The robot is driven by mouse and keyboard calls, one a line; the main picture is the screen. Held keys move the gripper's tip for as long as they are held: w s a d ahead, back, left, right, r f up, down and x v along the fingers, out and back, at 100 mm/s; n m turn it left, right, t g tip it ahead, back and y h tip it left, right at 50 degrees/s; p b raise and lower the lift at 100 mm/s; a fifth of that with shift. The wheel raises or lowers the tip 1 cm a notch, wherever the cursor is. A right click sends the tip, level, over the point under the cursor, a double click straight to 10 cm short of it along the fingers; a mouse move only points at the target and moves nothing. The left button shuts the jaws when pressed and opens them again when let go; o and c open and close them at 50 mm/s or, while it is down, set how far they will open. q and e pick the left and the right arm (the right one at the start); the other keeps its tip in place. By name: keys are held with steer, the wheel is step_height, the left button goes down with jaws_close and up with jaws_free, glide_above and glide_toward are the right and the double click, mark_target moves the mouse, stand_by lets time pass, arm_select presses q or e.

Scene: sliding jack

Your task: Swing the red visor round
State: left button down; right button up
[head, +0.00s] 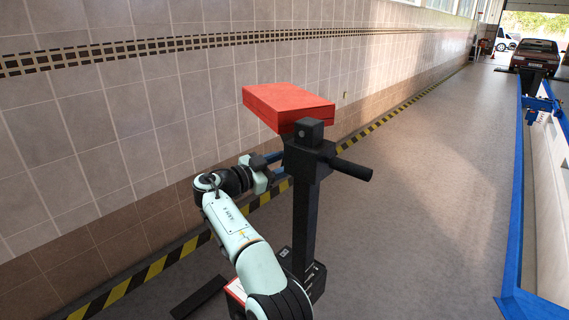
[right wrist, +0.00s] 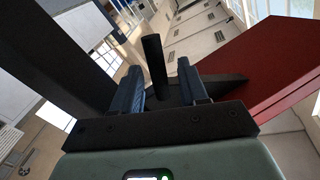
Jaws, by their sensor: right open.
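The red visor (head: 287,106) is a flat red box shape on top of the black jack post (head: 305,215), reaching out to the left of the post head. A black handle (head: 352,169) sticks out to the right from the head. My right gripper (head: 278,170) is just left of the post head, below the visor, its blue fingers pointing at the head. In the right wrist view the fingers (right wrist: 163,85) are apart, with a black rod (right wrist: 154,62) showing in the gap. Whether the rod is between or beyond them is unclear. The visor fills the right side there (right wrist: 275,65). My left gripper is out of view.
A tiled wall (head: 100,130) with a yellow-black striped strip (head: 160,265) along its foot runs close on the left. A blue rail (head: 515,210) stands at the right, with a car (head: 537,57) far back. The grey floor (head: 430,200) between is clear.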

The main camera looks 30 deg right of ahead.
steer(key=s+a, duration=0.1)
steer(key=a, duration=1.1)
steer(key=shift+s+a, duration=0.15)
